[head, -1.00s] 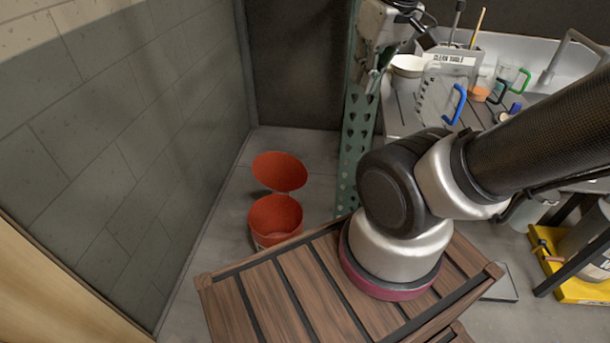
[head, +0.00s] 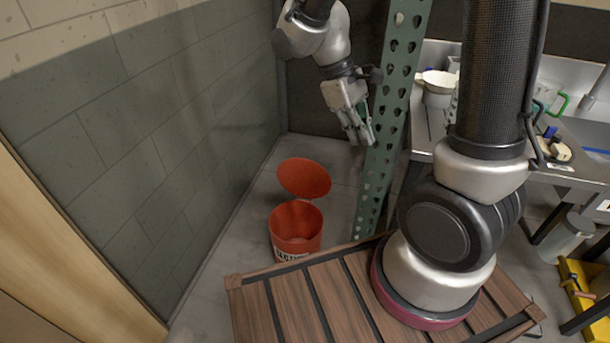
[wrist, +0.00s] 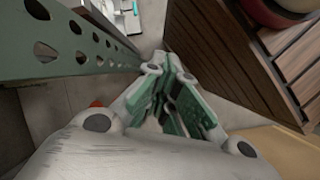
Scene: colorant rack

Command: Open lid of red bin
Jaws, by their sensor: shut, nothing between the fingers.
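The red bin (head: 296,236) stands on the floor in the head view, between the grey block wall and the green perforated post. Its round red lid (head: 304,178) is raised, tilted up at the far side of the rim, and the bin's inside shows. My gripper (head: 367,141) is up in the air beyond and to the right of the lid, close to the post, pointing down. It is shut and empty, and apart from the lid. In the wrist view my gripper's fingers (wrist: 178,105) are together. A small bit of red shows at the left there, mostly hidden.
The green perforated post (head: 388,110) stands right beside my gripper, and it also fills the upper left of the wrist view (wrist: 75,45). A slatted wooden top (head: 300,300) lies in front of the bin. A sink counter with a white pot (head: 437,88) is at right.

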